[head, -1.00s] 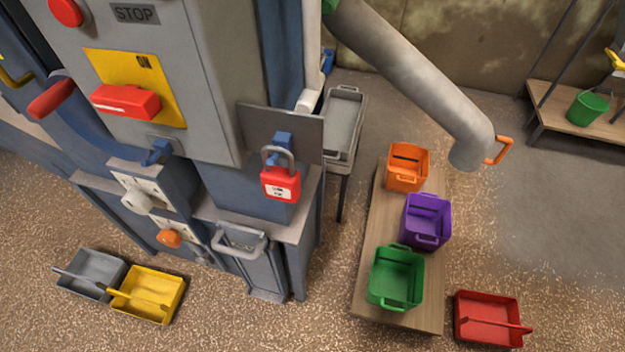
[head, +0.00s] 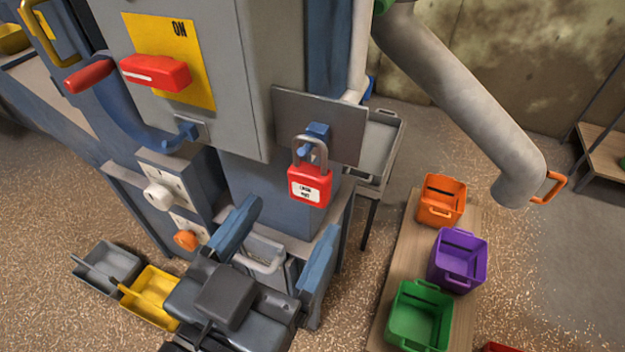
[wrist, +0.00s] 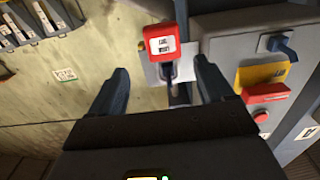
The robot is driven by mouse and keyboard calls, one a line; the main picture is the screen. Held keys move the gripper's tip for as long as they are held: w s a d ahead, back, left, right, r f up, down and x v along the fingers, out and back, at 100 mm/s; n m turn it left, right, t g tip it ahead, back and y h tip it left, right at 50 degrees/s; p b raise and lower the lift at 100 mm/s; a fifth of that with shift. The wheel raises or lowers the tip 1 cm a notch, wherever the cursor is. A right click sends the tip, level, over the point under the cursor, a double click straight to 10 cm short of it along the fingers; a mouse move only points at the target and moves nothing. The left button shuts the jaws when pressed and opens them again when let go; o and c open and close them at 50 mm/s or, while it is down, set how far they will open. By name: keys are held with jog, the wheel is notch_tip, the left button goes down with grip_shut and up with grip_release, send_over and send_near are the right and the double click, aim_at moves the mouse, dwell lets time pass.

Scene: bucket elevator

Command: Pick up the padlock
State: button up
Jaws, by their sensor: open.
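The red padlock (head: 309,184) with a grey shackle hangs from a blue hook (head: 316,133) on a grey plate at the machine's side. It has a white label on its front. My gripper (head: 285,245) is open and empty, with its two blue fingers apart, below and in front of the padlock in the head view. In the wrist view the padlock (wrist: 166,42) appears upside down, beyond and between the fingertips of my gripper (wrist: 160,78). I see no contact between fingers and padlock.
The grey cabinet carries a red switch (head: 155,73) on a yellow plate and a red-handled lever (head: 88,76). Orange (head: 441,200), purple (head: 458,260) and green (head: 419,317) bins stand on a low bench at right. A grey chute (head: 470,95) slants above them.

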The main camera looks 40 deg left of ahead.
aim_at(305, 180)
jog(key=x, duration=0.2)
jog(key=p+x, duration=0.1)
jog(key=x, duration=0.1)
jog(key=p+x, duration=0.1)
jog(key=x, duration=0.1)
jog(key=shift+w+a+r, duration=0.3)
jog(key=shift+a+r, duration=0.05)
jog(key=shift+r, duration=0.05)
jog(key=shift+w+a+f, duration=0.1)
jog(key=shift+w, duration=0.35)
jog(key=c, duration=1.1)
